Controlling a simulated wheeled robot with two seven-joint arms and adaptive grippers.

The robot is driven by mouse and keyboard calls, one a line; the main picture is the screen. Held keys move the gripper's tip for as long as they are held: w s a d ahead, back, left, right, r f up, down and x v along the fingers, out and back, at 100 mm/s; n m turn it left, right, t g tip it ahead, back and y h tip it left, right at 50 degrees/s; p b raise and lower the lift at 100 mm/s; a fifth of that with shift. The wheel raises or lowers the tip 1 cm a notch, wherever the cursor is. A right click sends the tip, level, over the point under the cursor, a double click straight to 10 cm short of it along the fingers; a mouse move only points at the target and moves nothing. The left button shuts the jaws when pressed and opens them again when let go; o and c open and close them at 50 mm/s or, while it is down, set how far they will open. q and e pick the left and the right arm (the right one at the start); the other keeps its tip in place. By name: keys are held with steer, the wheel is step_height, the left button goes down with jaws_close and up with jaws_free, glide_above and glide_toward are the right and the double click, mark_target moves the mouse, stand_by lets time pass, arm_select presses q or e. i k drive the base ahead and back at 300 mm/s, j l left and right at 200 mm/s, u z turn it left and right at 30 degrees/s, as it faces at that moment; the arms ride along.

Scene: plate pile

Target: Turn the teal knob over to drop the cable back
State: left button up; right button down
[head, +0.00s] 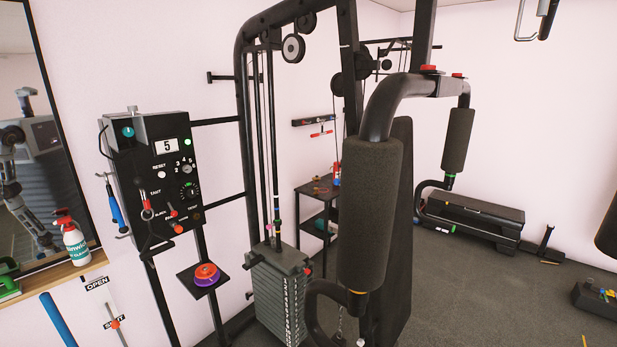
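The teal knob (128,131) sits at the upper left of a black control box (150,170) mounted on the gym machine's frame. A small pale mark shows on its face, but its exact setting is too small to tell. A black cable (103,140) loops out at the box's upper left side. The box's display (167,146) reads 5, and a green light (187,142) is lit. Neither of my grippers shows directly in the head view.
A weight stack (280,290) stands right of the box. A small black shelf (203,280) holds an orange and purple roll. A padded machine arm (368,210) fills the middle. A spray bottle (72,240) stands on a wooden ledge at left.

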mark_target(129, 132)
steer(key=i+j+u, duration=0.2)
steer(key=j, duration=0.2)
steer(key=j+u, duration=0.25)
steer(key=j, duration=0.2)
steer(key=i+j+u, duration=0.2)
steer(key=j, duration=0.15)
